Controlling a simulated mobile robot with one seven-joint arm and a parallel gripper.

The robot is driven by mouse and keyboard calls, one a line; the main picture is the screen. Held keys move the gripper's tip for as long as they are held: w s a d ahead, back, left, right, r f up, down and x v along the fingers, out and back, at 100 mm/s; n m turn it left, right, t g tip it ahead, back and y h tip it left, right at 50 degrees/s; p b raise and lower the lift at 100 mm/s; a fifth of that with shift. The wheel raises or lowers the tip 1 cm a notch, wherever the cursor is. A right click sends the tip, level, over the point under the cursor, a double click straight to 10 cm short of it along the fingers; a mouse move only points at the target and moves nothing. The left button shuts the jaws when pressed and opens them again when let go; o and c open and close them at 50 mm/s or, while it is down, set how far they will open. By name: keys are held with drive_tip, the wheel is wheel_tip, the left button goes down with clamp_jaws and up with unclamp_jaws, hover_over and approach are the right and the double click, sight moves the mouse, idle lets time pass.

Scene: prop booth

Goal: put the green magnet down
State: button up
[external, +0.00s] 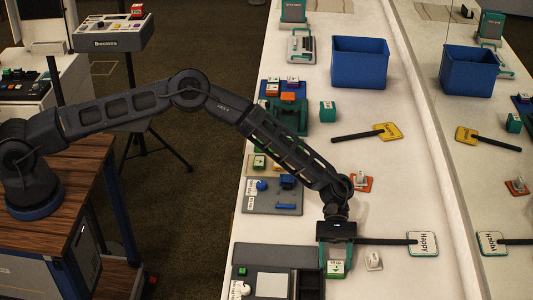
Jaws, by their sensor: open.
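A small green block with a white label, which looks like the green magnet (336,272), sits on the white table near the front. My gripper (337,258) is directly above and around its back side, pointing down, with its fingers apart. The arm's end hides part of the block, so I cannot tell whether the fingers touch it. The block appears to rest on the table surface or very close to it.
A "Happy" paddle (422,243) lies right of my gripper, beside a small white stamp-like piece (373,261). A dark tray (273,285) is at front left. A yellow paddle (388,131) and blue bin (359,63) are farther back. A mirror edges the table's right side.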

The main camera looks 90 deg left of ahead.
drive_tip(key=c, duration=0.8)
drive_tip(key=shift+r, duration=0.15)
